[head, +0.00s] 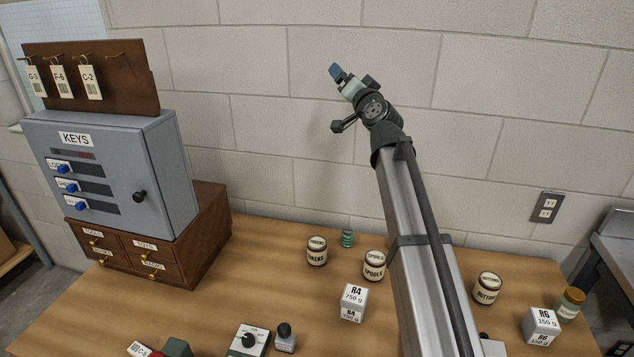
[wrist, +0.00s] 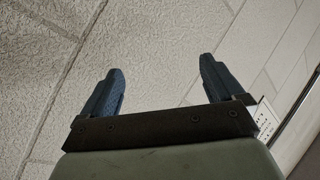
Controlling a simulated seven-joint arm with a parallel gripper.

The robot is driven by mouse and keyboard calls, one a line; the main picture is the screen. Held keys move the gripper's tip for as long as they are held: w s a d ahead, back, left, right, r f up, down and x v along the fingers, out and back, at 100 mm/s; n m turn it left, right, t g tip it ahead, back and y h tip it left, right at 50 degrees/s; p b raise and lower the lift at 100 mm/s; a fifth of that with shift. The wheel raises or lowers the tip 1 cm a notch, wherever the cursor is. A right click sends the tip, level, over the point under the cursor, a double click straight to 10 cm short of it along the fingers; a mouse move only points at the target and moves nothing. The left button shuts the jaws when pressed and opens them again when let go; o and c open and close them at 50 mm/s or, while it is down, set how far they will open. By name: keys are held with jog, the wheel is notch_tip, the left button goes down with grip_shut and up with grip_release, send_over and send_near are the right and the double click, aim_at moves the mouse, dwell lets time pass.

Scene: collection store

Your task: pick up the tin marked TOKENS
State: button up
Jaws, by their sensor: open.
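The tin marked TOKENS (head: 317,252) stands upright on the table in the head view, left of the tin marked SPOOLS (head: 374,266). Its label is pale with dark print, and its first letters are hard to read. My gripper (head: 335,71) is raised high in front of the block wall, well above the tins and apart from them. In the wrist view my gripper (wrist: 160,85) shows two blue fingers spread wide with nothing between them.
A small green jar (head: 347,238) stands just behind and between the two tins. The white R4 block (head: 351,303) is in front. A tin marked BUTTONS (head: 487,288) and the R6 block (head: 541,327) are to the right of my arm. The KEYS cabinet (head: 150,150) stands left.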

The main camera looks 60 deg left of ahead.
jog(key=s+a+f+n+g+h, duration=0.25)
jog(key=s+f+n, duration=0.2)
jog(key=f, duration=0.65)
jog(key=n+g+h, duration=0.3)
jog(key=n+h, duration=0.3)
jog(key=h, duration=0.6)
send_near(318, 242)
jog(key=x, duration=0.7)
jog(key=shift+s+d+f, duration=0.15)
jog(key=shift+s+f, duration=0.1)
jog(key=shift+f, duration=0.2)
jog(key=shift+a+x, duration=0.15)
jog(key=shift+x, duration=1.15)
jog(key=shift+a+x, duration=0.1)
jog(key=shift+x, duration=1.15)
jog(key=shift+w+r, duration=0.1)
jog(key=shift+w, duration=0.05)
jog(key=shift+c, duration=0.3)
jog(key=c, duration=1.2)
